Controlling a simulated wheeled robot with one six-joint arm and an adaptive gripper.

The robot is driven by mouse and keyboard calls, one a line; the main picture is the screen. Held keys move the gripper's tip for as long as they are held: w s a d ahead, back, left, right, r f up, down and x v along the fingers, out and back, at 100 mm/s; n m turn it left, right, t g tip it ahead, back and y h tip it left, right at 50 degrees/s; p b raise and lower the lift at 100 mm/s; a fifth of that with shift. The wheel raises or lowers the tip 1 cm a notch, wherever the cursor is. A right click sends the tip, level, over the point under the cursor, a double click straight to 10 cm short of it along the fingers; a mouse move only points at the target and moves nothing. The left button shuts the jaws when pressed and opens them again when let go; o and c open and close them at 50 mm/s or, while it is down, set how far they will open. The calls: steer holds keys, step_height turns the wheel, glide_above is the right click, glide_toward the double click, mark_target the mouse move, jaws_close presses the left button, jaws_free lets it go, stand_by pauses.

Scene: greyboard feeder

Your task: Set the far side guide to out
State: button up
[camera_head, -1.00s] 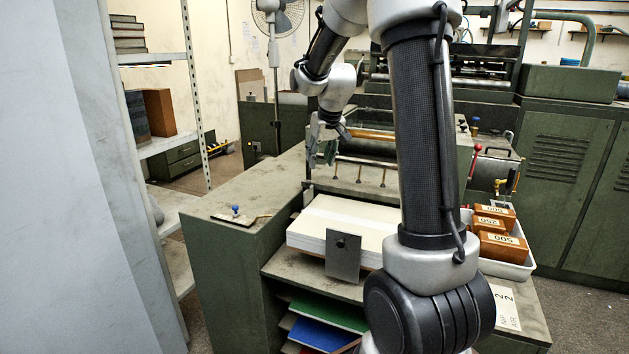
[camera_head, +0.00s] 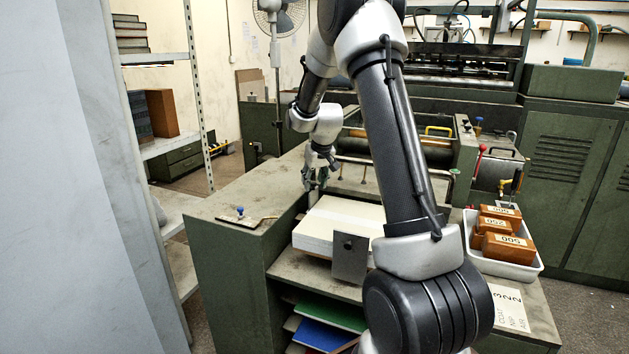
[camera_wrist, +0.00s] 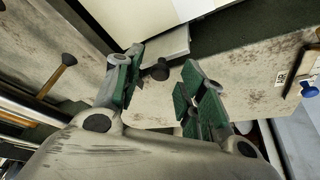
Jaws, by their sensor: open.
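A dark round knob on a light grey plate (camera_wrist: 168,46) shows in the wrist view beside the pale board stack (camera_wrist: 145,14); it seems to be the far side guide. My gripper (camera_wrist: 160,78) is open, its green-padded fingers apart with the knob seen between their tips. I cannot tell how far the knob is from the fingers. In the head view my gripper (camera_head: 316,184) hangs at the far left corner of the white board stack (camera_head: 338,222), and the guide there is mostly hidden. A grey plate with a dark knob (camera_head: 350,257) stands at the stack's near side.
A blue knob (camera_head: 239,210) sits on the feeder's left top, also in the wrist view (camera_wrist: 308,91). Rods with brass ends (camera_head: 364,174) stand behind the stack. A white tray (camera_head: 535,268) with brown blocks is at right. A shelf rack stands at left.

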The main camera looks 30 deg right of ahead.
steer(key=shift+c, duration=0.4)
jaws_close()
steer(key=shift+w+a+r, duration=0.1)
steer(key=shift+w+a, duration=0.6)
steer(key=shift+w, duration=0.15)
steer(key=shift+w+a, duration=0.65)
steer(key=shift+w, duration=0.2)
steer(key=shift+o, duration=0.4)
jaws_free()
steer(key=shift+w+a, duration=0.1)
steer(key=v, duration=1.2)
